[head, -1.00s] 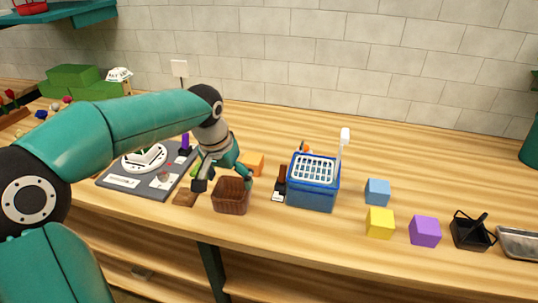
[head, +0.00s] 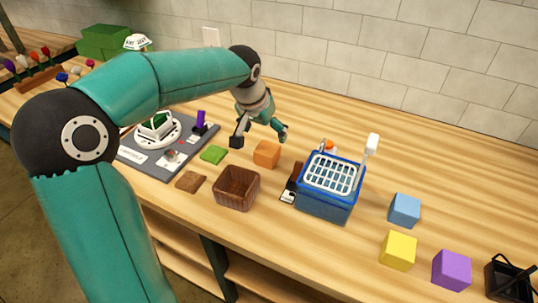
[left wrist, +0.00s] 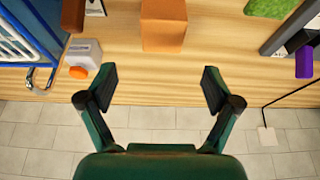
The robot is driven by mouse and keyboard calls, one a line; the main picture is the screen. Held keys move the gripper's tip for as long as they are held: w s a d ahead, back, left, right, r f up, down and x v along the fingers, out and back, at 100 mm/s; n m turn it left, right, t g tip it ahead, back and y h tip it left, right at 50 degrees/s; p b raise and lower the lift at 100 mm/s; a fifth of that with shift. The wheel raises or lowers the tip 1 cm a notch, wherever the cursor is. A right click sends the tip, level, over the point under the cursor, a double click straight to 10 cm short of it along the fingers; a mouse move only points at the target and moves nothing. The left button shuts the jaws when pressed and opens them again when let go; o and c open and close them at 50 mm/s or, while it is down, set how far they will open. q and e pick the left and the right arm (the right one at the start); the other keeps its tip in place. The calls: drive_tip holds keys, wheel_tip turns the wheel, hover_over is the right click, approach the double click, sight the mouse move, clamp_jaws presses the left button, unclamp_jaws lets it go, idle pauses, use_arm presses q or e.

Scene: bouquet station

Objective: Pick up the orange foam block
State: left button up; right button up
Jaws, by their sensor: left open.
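The orange foam block (head: 267,153) stands on the wooden counter, behind the brown basket and left of the blue basket. My left gripper (head: 260,139) is open and empty, just behind and above the block in the head view. In the left wrist view the block (left wrist: 163,25) lies ahead of the gripper (left wrist: 161,88), roughly centred between the two open fingers and apart from them. My right gripper is in neither view.
A brown woven basket (head: 236,187) stands in front of the block. A blue basket (head: 327,190) stands to its right. A green piece (head: 213,154) and a grey board (head: 165,162) lie left. Blue (head: 404,210), yellow (head: 398,251) and purple (head: 452,270) cubes stand farther right.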

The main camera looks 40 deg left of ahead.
sight(267, 148)
use_arm(q)
drive_tip(key=x, duration=0.3)
drive_tip(key=shift+f, duration=0.1)
drive_tip(key=f, duration=0.4)
drive_tip(key=shift+w+a+f+p, duration=0.15)
drive_tip(key=shift+w+a+p, duration=0.15)
drive_tip(key=shift+p, duration=0.1)
drive_tip(key=shift+w+f, duration=0.2)
drive_tip(key=shift+f, duration=0.3)
drive_tip(key=c, duration=0.8)
